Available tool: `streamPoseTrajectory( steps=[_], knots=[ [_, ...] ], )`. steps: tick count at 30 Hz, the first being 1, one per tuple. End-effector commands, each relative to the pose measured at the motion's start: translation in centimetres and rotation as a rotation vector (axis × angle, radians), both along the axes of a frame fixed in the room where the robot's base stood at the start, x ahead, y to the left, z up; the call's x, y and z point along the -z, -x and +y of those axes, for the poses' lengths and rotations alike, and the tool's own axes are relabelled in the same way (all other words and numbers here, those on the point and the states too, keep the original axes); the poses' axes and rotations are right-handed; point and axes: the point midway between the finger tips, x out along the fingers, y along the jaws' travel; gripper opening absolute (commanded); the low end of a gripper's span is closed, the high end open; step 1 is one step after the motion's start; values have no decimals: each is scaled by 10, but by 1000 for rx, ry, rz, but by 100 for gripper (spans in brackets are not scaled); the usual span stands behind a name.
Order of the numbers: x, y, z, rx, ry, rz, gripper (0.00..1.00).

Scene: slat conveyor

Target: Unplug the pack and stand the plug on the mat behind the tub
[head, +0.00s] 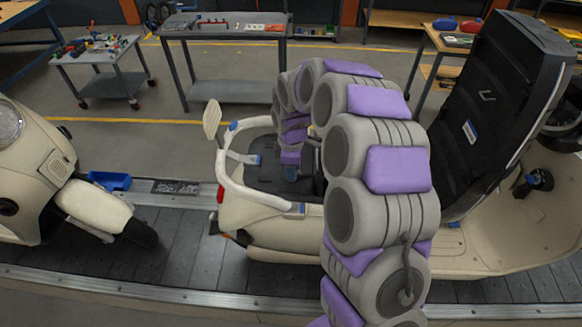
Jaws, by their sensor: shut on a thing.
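The blue tub (110,180) sits left of the scooter by the conveyor's far edge. A dark mat (176,187) lies just right of the tub, with nothing visible standing on it.
The cream scooter (270,222) stands on the slat conveyor (185,262), its black seat (500,95) tipped up on the right. Another scooter (45,170) stands left. A trolley (100,60) and bench (222,33) stand behind.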

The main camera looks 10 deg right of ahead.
Motion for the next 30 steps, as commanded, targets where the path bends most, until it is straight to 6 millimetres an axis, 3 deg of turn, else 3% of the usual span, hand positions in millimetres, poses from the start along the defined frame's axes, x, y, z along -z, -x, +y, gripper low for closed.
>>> streamPoseTrajectory(
  steps=[14,15,23,30],
  knots=[
    [11,0,0,0,1,1,0],
    [11,0,0,0,0,1,33],
    [10,0,0,0,0,0,58],
    [10,0,0,0,0,0,59]
  ],
)
